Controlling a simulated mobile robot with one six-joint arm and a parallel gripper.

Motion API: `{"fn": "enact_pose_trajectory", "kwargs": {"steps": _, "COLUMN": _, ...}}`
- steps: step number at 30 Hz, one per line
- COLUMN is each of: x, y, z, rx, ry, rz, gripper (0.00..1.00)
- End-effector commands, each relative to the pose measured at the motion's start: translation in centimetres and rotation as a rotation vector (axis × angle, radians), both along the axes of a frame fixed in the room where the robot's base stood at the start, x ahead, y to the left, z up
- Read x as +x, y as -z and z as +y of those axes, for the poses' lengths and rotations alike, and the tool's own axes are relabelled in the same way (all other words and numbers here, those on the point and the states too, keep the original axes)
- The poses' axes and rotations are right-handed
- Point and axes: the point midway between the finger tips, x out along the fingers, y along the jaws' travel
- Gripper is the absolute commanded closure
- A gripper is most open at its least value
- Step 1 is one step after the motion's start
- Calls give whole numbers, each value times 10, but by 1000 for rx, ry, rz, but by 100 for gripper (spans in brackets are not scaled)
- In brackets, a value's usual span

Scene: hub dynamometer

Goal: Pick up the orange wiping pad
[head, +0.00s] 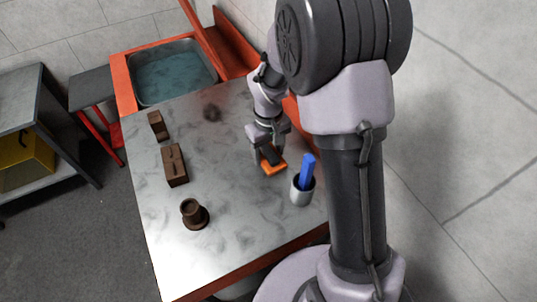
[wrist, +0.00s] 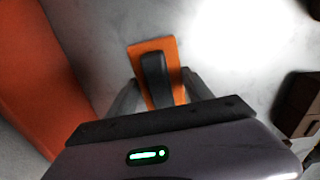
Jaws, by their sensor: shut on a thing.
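The orange wiping pad (head: 273,164) has a black grip on top and is on or just above the grey tabletop, right of the middle in the head view. In the wrist view the pad (wrist: 142,49) is in the upper middle, with its black grip (wrist: 155,75) upright in the picture. My gripper (head: 268,150) points down over the pad. In the wrist view its two fingers (wrist: 158,92) are on either side of the black grip, shut on it. I cannot tell whether the pad touches the table.
A grey cup with a blue item (head: 302,192) stands close to the pad's right. Brown blocks (head: 174,165) and a brown round piece (head: 194,213) stand on the left side of the table. A sink of water (head: 172,75) is at the back. The table's middle is clear.

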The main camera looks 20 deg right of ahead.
Motion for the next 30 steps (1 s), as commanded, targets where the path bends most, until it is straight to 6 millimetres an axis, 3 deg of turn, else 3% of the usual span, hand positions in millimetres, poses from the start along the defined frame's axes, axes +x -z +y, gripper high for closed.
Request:
{"fn": "enact_pose_trajectory", "kwargs": {"steps": 7, "x": 0, "y": -8, "z": 0, "rx": 0, "ry": 0, "rz": -1, "gripper": 81}}
{"fn": "enact_pose_trajectory", "kwargs": {"steps": 13, "x": 0, "y": -41, "z": 0, "rx": 0, "ry": 1, "rz": -1, "gripper": 81}}
{"fn": "enact_pose_trajectory", "kwargs": {"steps": 30, "x": 43, "y": -50, "z": 132, "rx": 0, "ry": -2, "rz": 1, "gripper": 81}}
